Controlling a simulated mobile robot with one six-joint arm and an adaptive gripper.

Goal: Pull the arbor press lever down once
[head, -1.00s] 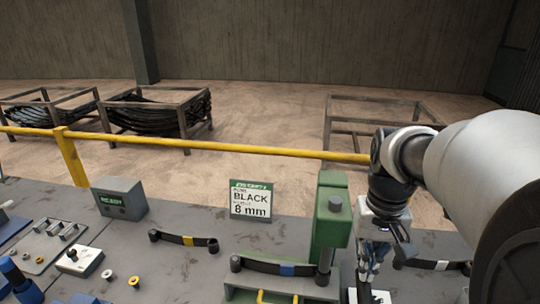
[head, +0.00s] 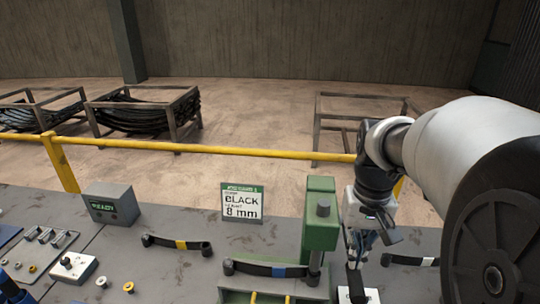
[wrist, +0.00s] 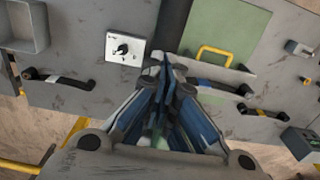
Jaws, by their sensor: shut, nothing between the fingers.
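The arbor press is a green column (head: 320,215) with a grey cylinder on it, at centre right in the head view. Its green base (wrist: 228,28) shows in the wrist view. My gripper (head: 357,280) points down just right of the column in the head view. Its fingers are shut and empty, and their tips also show in the wrist view (wrist: 165,65). A dark bar (wrist: 172,25) runs from the top edge to the fingertips in the wrist view. I cannot tell whether it is the lever or whether the fingers touch it.
A leaf spring with a blue band (head: 280,270) lies at the press. Springs with a yellow band (head: 178,244) and a white band (head: 410,260) lie either side. A white knob box (wrist: 125,48) is close to my gripper. A sign (head: 243,203) and READY box (head: 108,203) stand behind.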

